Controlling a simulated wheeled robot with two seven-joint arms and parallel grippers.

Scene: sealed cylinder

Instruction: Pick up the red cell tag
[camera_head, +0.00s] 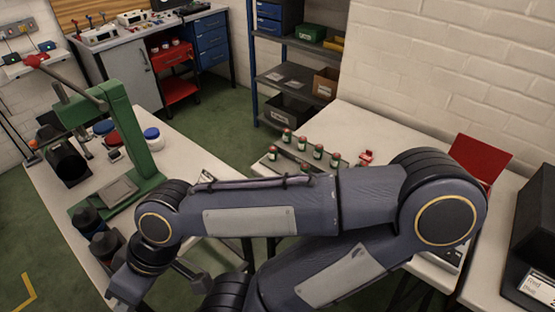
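I cannot make out a red cell tag for certain. My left gripper is not in view.
A green press (120,140) with a red-knobbed lever stands on the left white table (180,150), among dark containers and blue-lidded jars (153,138). A red panel (480,160) stands at the right. Shelving (285,75) is behind. My arm hides much of the right table.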

